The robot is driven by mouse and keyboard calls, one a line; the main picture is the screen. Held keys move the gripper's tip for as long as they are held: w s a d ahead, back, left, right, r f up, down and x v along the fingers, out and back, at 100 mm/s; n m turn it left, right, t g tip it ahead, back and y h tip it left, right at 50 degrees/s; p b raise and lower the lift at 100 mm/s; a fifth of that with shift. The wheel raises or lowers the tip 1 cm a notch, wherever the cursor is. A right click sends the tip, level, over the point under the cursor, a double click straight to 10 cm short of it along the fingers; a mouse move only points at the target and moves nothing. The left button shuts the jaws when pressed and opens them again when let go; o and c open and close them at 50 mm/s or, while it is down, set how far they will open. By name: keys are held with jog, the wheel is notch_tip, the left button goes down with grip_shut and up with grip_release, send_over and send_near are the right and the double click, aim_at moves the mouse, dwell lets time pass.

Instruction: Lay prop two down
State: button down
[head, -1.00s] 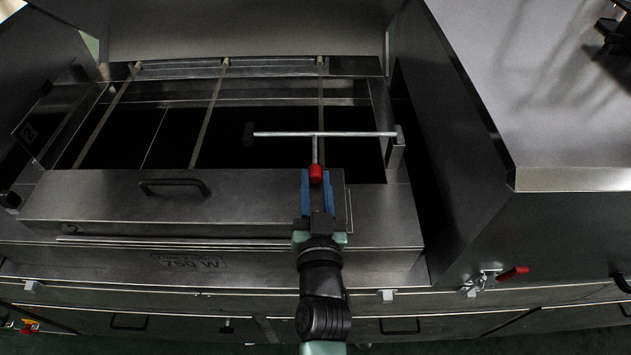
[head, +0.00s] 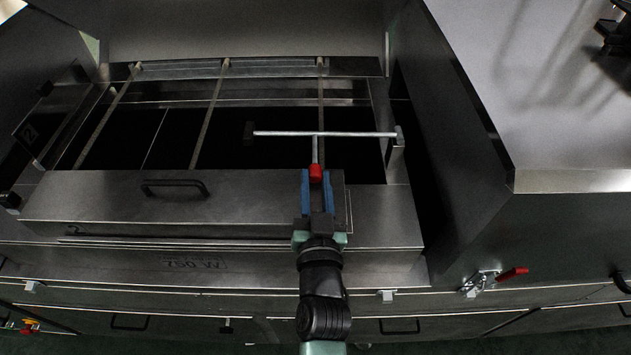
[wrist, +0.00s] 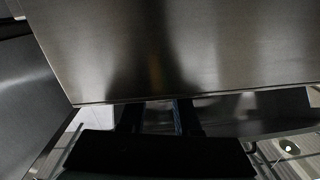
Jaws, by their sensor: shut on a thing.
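A T-shaped metal prop (head: 350,134) has a long thin crossbar with dark end blocks, a short stem and a red grip (head: 316,172). I cannot read a number on it. The crossbar shows level above the dark opening of the dryer, its right end close to the right frame post. My gripper (head: 317,182), with blue fingers, is shut at the red grip, over the right part of the front cover. In the wrist view a blue finger (wrist: 178,115) shows below a broad metal panel, and the prop's grip is hidden there.
The front cover (head: 100,205) has a black handle (head: 175,187). Thin rails (head: 208,120) cross the dark opening. A large metal housing (head: 480,225) stands close on the right, with a red-handled latch (head: 512,273) on its lower front. A sloped panel marked 2 (head: 28,133) is at the left.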

jog(key=shift+r+m+p, duration=0.4)
jog(key=shift+r+p, duration=0.1)
jog(key=shift+r, duration=0.35)
jog(key=r+m+p, duration=0.1)
jog(key=r, duration=0.1)
jog(key=d+r+m+p, duration=0.1)
jog(key=r+m+p, duration=0.1)
jog(key=shift+d+r, duration=0.1)
jog(key=shift+r, duration=0.25)
jog(key=d+r+m+p, duration=0.3)
jog(key=d+r+m, duration=0.3)
jog(key=r+m, duration=0.1)
jog(key=shift+r, duration=0.2)
